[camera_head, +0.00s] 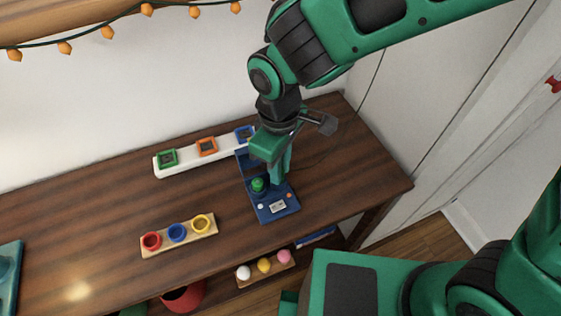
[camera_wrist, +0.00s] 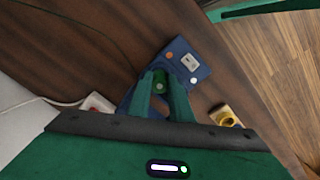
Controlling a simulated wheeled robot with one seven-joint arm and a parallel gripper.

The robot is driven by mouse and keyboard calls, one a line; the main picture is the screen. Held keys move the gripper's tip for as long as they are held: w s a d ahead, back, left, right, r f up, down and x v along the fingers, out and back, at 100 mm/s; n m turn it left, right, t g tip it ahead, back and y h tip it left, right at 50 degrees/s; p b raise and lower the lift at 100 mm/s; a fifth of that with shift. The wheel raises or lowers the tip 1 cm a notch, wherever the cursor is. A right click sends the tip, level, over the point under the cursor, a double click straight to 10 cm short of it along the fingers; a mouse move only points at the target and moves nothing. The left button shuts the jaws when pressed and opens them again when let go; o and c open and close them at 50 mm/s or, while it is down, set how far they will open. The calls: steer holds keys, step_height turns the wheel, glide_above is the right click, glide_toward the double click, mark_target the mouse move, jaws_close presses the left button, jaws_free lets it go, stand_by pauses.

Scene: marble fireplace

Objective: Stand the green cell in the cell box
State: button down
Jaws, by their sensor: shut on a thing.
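The green cell (camera_head: 258,185) is a small green cylinder, roughly upright, low over the blue device that looks like the cell box (camera_head: 279,209). In the wrist view the green cell (camera_wrist: 160,86) sits between the two fingers of my gripper (camera_wrist: 160,78), which is shut on it. My gripper (camera_head: 270,176) points down and hides part of the box. The box (camera_wrist: 197,71) has a pale label, an orange dot and a white dot on its front. I cannot tell whether the cell's lower end is inside the box or just above it.
A white rack (camera_head: 186,167) with green, orange and blue square frames stands behind, near the wall. A wooden tray (camera_head: 180,247) with red, blue and yellow cups lies front left. A lower shelf holds a board (camera_head: 252,282) with several balls. The table right of the box is clear.

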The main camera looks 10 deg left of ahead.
steer(key=shift+f, duration=0.55)
steer(key=c, duration=1.5)
jaws_free()
steer(key=shift+r, duration=0.1)
step_height(320, 180, up, 11)
steer(key=shift+w+f, duration=0.1)
steer(key=shift+f, duration=0.1)
